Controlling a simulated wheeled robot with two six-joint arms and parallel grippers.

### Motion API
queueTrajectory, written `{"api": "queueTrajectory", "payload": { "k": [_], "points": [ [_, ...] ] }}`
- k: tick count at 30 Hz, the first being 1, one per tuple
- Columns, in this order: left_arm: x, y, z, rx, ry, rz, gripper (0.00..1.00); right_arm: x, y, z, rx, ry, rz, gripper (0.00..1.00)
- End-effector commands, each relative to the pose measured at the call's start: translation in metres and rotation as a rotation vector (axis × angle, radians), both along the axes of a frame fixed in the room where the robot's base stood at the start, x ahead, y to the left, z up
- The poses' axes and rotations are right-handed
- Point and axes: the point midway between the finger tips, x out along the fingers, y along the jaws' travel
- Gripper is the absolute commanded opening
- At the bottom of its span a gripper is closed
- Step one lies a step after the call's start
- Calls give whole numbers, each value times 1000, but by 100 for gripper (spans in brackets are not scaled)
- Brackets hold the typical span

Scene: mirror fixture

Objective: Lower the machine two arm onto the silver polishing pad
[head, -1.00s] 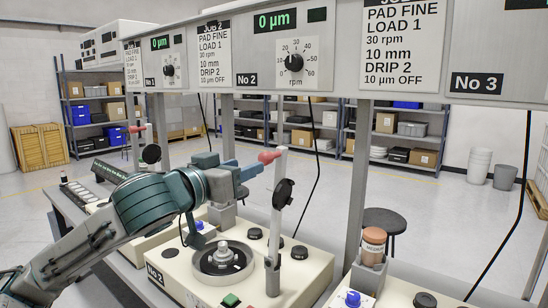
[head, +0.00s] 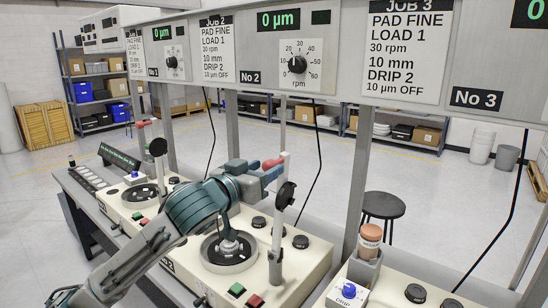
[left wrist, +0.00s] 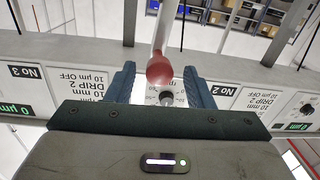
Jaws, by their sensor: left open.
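The machine two arm (head: 278,230) is a pale bar standing upright beside the pad, with a black disc on it and a red handle (head: 273,163) at its top. My left gripper (head: 264,173) is open at the red handle. In the left wrist view the handle (left wrist: 159,69) shows between the two blue fingers (left wrist: 160,85), with gaps on both sides. My right gripper is not in view.
The instrument panel (head: 330,75) with its dial and job cards runs above the machines. Machine one (head: 125,205) is at the left. A black stool (head: 384,207) stands behind the bench.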

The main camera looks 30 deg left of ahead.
Motion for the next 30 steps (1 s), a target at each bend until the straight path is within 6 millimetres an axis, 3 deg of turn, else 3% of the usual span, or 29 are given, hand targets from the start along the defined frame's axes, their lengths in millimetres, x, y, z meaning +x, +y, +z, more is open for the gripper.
{"api": "queueTrajectory", "payload": {
  "k": [12, 25, 30],
  "points": [
    [37, -1, 1, -3, 1, -2, 48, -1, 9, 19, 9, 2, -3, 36],
    [43, -2, 0, 1, 1, -2, 48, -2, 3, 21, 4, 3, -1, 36],
    [43, -2, 0, 1, 1, -2, 16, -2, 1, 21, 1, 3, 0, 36]
  ]
}}
